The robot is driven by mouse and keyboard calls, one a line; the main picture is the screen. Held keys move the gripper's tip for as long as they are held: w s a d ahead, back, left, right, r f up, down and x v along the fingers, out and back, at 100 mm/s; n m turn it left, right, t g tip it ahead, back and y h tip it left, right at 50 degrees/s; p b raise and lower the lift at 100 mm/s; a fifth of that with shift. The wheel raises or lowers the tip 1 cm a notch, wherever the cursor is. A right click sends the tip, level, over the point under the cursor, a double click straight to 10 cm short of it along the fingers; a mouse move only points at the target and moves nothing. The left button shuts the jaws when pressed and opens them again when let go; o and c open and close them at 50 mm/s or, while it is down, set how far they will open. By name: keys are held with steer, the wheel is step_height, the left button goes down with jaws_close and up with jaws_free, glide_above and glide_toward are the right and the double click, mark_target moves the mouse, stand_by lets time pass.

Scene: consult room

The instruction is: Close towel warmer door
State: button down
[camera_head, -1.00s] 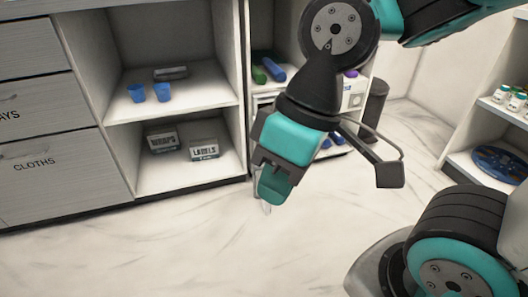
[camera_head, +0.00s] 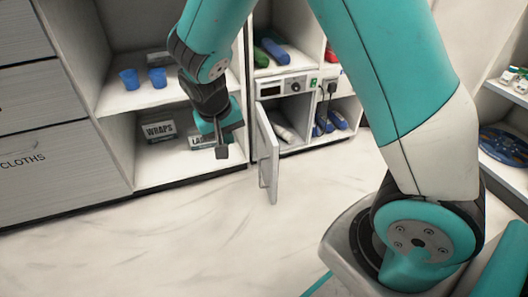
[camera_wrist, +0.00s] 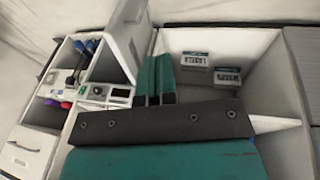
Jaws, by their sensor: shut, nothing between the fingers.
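The towel warmer (camera_head: 287,86) is a white box with a dark display and knob on its front, set in a shelf bay. Its door (camera_head: 267,155) is open, standing out towards me from the left side; a rolled towel (camera_head: 286,134) shows inside. My gripper (camera_head: 222,150) is shut and empty, left of the door and apart from it, in front of the lower left shelf.
Blue cups (camera_head: 129,79) stand above. The marble floor in front is clear.

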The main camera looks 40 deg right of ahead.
steer(key=w+d+f+m+h, duration=0.35)
steer(key=w+d+f, duration=0.2)
steer(key=f, duration=0.35)
steer(key=b, duration=0.7)
glide_toward(271, 154)
steer(key=shift+n+h, duration=0.35)
steer(key=x, duration=0.5)
steer(key=shift+w+f, duration=0.2)
steer(key=shift+f, duration=0.3)
steer(key=shift+t, duration=0.3)
